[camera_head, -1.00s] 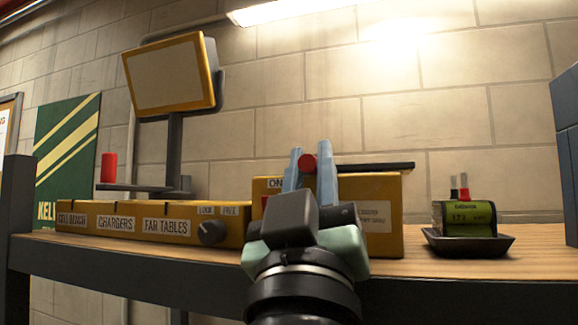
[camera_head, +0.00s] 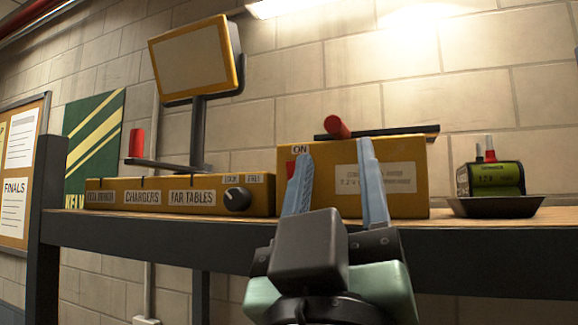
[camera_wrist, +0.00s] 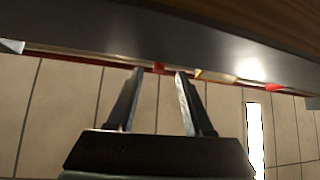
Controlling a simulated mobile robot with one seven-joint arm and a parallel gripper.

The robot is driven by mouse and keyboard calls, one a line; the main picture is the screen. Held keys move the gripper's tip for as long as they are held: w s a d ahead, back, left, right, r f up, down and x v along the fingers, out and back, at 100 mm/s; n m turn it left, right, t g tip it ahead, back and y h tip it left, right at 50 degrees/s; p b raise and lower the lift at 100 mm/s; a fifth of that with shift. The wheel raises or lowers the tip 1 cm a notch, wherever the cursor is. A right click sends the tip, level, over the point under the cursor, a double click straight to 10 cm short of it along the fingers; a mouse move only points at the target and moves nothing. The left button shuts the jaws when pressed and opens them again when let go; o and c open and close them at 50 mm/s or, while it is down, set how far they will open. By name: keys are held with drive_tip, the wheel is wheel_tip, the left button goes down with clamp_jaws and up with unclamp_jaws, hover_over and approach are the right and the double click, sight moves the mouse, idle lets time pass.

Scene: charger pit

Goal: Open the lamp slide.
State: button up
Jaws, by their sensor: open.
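The yellow box (camera_head: 408,205) marked ON stands on the shelf. A dark bar (camera_head: 405,131) runs across its top, with a red cylindrical knob (camera_head: 338,127) at the bar's left part. I cannot tell for sure that this is the lamp slide. My gripper (camera_head: 334,150) is open and empty in front of the box, its blue fingers pointing up below the knob. A red part (camera_head: 290,169) shows beside the left finger, partly hidden. In the wrist view my gripper (camera_wrist: 158,70) is open with nothing clearly between the fingers.
A long yellow box (camera_head: 206,207) with labels and a dial (camera_head: 237,199) marked LOCK and FREE is to the left. Behind it are a screen on a post (camera_head: 195,68) and a red cylinder (camera_head: 136,143). A battery in a tray (camera_head: 494,206) is at right. The shelf's dark edge (camera_head: 160,231) runs in front.

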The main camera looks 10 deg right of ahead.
drive_tip(key=b+v, duration=0.2)
drive_tip(key=v, duration=0.3)
drive_tip(key=shift+s+a+f, duration=0.1)
drive_tip(key=shift+s+f, duration=0.2)
drive_tip(key=w+a+f+n+t+y, duration=0.1)
drive_tip(key=a+f+t+y, duration=0.1)
drive_tip(key=a+y, duration=0.6)
drive_tip(key=shift+f+t+y, duration=0.4)
drive_tip(key=shift+f+y, duration=0.05)
drive_tip(key=shift+y, duration=0.75)
